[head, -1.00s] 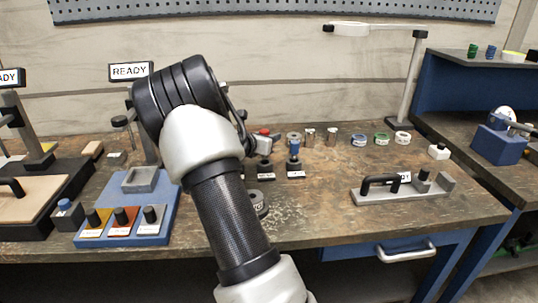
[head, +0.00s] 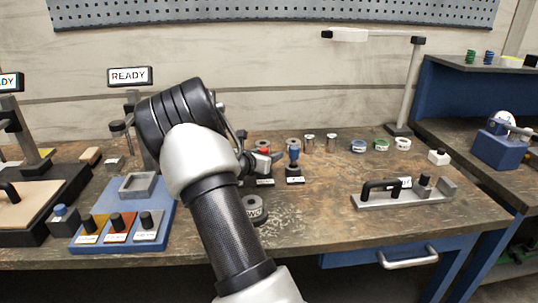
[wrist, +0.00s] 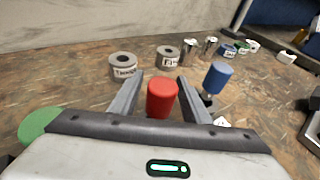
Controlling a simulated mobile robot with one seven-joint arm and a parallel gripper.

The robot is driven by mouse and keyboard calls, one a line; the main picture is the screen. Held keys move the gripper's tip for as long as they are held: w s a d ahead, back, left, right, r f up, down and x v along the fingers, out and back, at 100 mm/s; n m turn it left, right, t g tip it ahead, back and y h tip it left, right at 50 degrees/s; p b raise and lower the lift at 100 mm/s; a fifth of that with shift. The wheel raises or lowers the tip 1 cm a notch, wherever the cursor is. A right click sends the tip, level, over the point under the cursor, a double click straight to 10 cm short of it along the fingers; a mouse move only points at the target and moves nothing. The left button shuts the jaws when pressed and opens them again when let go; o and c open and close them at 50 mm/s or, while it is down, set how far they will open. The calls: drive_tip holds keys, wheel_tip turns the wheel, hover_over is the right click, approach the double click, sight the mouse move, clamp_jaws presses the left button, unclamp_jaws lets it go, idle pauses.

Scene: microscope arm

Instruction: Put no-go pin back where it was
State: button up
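The no-go pin, which I take to be the red-headed one (wrist: 162,98), stands upright between the fingers of my gripper (wrist: 160,84) in the wrist view. A gap shows on both sides of the red head, so the fingers look open around it. In the head view the red head (head: 263,150) shows just beyond my arm, above a small dark labelled stand (head: 265,181). My gripper and the wrist hide the pin's lower part and how deep it sits. A blue-headed pin (wrist: 218,78) stands close to the right finger, also in the head view (head: 293,155).
Grey labelled rings (wrist: 123,67) (wrist: 167,56) stand beyond the gripper. A green rounded thing (wrist: 40,125) is near at left. Another labelled ring (head: 253,207) lies beside my arm. A grey fixture with a black handle (head: 400,198) is at right; bare bench lies between.

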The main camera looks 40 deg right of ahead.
drive_tip(key=shift+r+p, duration=0.3)
drive_tip(key=p+v, duration=0.2)
drive_tip(key=v, duration=0.9)
drive_tip(key=s+a+r+m+g+y, duration=0.2)
drive_tip(key=s+a+r+m, duration=0.15)
drive_tip(key=s+m, duration=0.4)
drive_tip(key=s+a+r+m+g+y, duration=0.2)
drive_tip(key=s+a+r+m, duration=0.15)
drive_tip(key=s+m, duration=0.35)
drive_tip(key=s+a+r+m+t+y, duration=0.1)
drive_tip(key=s+a+r+m+y, duration=0.1)
drive_tip(key=s+a+m+y, duration=0.2)
drive_tip(key=s+a+r+m+t+y, duration=0.2)
drive_tip(key=s+a+m+y, duration=0.2)
drive_tip(key=s+a, duration=0.6)
drive_tip(key=a+y, duration=0.1)
drive_tip(key=a, duration=0.7)
drive_tip(key=shift+a, duration=0.4)
drive_tip(key=shift+m, duration=0.25)
